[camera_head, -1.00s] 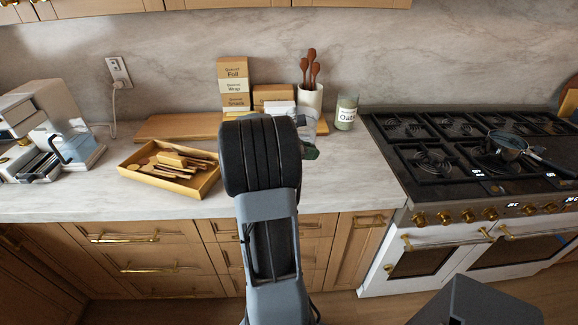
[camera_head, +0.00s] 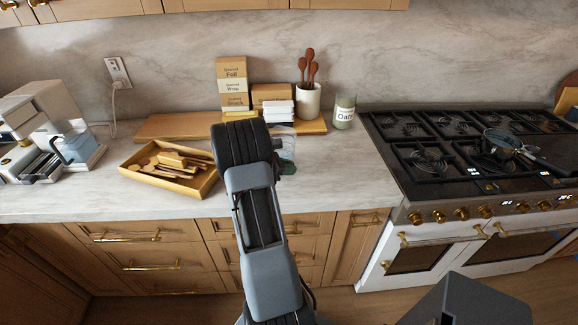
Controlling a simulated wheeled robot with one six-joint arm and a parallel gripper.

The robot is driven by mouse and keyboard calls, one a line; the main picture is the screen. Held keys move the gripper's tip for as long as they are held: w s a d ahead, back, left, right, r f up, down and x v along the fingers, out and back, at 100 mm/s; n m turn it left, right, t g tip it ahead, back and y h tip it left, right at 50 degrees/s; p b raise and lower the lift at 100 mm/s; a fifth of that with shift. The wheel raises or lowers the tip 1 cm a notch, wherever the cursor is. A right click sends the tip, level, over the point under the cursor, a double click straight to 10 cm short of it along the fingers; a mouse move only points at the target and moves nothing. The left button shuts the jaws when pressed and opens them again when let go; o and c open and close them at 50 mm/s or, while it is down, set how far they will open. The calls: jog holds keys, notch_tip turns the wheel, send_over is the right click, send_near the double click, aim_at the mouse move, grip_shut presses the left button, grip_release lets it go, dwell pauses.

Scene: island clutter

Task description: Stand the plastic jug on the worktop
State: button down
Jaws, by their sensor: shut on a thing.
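A wooden tray of utensils (camera_head: 206,190) lies left of my arm. Behind are a wooden board (camera_head: 175,127), stacked boxes (camera_head: 231,85), a spoon crock (camera_head: 308,100) and an oats jar (camera_head: 344,112). The gas stove (camera_head: 425,160) stands right. The worktop between arm and stove is clear.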

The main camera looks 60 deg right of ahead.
jog(key=c, duration=1.1)
grip_release()
jog(key=shift+f, duration=0.15)
jog(key=shift+f+b, duration=0.2)
jog(key=shift+b, duration=0.15)
jog(key=w+a+r+m+t+y+b, duration=0.15)
jog(key=w+a+r, duration=0.25)
jog(key=a, duration=0.5)
jog(key=w+a+r+m+t+y+b, duration=0.15)
jog(key=w+a+r, duration=0.25)
jog(key=a, duration=0.5)
jog(key=s+a+m+t+y, duration=0.2)
jog(key=a+t, duration=0.1)
jog(key=a, duration=0.5)
jog(key=s+a+m+t+y, duration=0.2)
jog(key=s+a+t+y, duration=0.1)
jog(key=a, duration=0.5)
jog(key=s+a+r+m+t+y, duration=0.1)
jog(key=s+a+m+t+y, duration=0.1)
jog(key=a, duration=0.7)
jog(key=shift+s+m+t+p, duration=0.35)
jog(key=shift+s+m+t, duration=0.15)
jog(key=shift+s+t, duration=0.3)
jog(key=shift+w, duration=0.1)
